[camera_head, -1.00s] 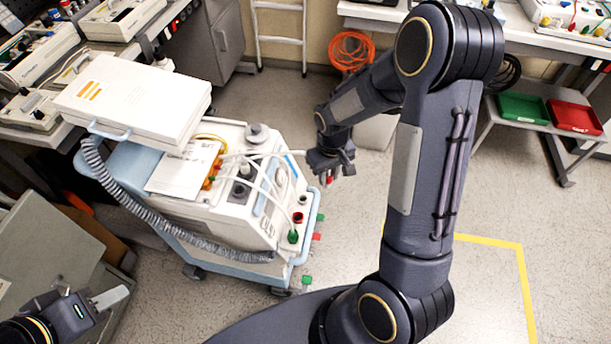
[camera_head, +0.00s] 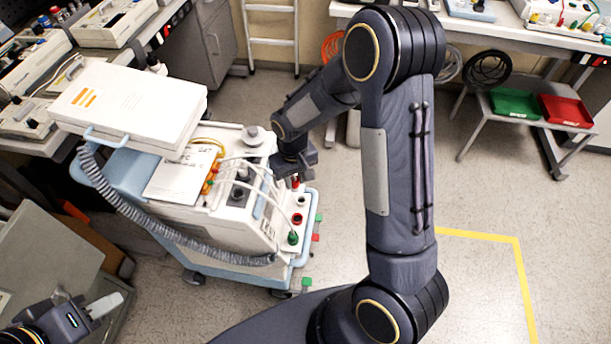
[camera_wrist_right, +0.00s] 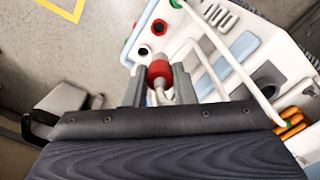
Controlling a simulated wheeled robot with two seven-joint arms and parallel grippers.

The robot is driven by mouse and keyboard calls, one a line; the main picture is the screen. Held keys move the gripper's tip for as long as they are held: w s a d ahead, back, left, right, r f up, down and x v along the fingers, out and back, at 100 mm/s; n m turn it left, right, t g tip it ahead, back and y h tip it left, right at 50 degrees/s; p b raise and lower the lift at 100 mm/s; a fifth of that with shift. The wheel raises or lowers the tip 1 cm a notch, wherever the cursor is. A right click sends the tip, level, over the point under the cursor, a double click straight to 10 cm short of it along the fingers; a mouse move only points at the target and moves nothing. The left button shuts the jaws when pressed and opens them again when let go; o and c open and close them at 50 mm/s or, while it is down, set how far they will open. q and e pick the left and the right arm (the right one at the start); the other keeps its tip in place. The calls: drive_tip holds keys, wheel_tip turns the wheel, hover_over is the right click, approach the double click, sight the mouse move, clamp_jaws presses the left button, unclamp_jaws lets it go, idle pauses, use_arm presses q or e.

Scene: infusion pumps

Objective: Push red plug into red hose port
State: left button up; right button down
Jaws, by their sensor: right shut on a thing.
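My right gripper (camera_head: 295,170) is at the right end of the white pump unit, above its row of ports. In the right wrist view, the right gripper (camera_wrist_right: 159,74) is shut on the red plug (camera_wrist_right: 158,70), which has a pale stem. The red plug also shows just below the gripper in the head view (camera_head: 296,182). The red hose port (camera_wrist_right: 159,27), a red ring with a dark hole, is beyond the plug and apart from it. It also shows in the head view (camera_head: 298,219). My left gripper (camera_head: 104,305) is at the lower left, away from the unit; its jaw opening is unclear.
A dark port (camera_wrist_right: 143,50) lies between the plug and the red port. A green connector (camera_head: 293,238) with a white hose sits at the near corner. White hoses (camera_wrist_right: 215,40) arch close to the right gripper.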

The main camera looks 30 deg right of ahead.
wheel_tip(320, 180, down, 15)
drive_tip(key=b, duration=1.1)
drive_tip(key=shift+d+f+b, duration=0.1)
drive_tip(key=shift+f+b, duration=0.05)
drive_tip(key=shift+b, duration=0.2)
drive_tip(key=shift+f+b, duration=1.3)
drive_tip(key=shift+f, duration=0.25)
drive_tip(key=c, duration=1.6)
unclamp_jaws()
drive_tip(key=shift+c, duration=0.2)
drive_tip(key=o, duration=0.5)
drive_tip(key=shift+r+p, duration=0.75)
drive_tip(key=shift+r, duration=3.15)
drive_tip(key=shift+r, duration=0.1)
